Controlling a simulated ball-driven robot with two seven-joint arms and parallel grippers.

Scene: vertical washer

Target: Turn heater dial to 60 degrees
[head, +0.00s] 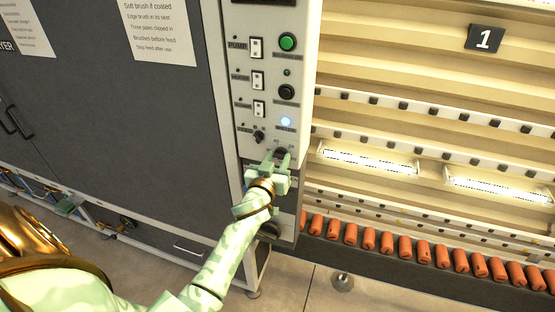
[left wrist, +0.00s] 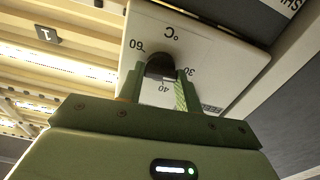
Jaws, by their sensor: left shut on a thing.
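In the head view my left gripper (head: 279,160) is at the lower part of the control panel (head: 246,95) and largely hides the dial. My right gripper is not in view.
Above the dial are a lit bluish-white lamp (head: 286,121), a black button (head: 286,92), a green button (head: 287,42) and white rocker switches (head: 257,48). A small black knob (head: 259,137) sits close at upper left. Orange rollers (head: 386,242) run to the right.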

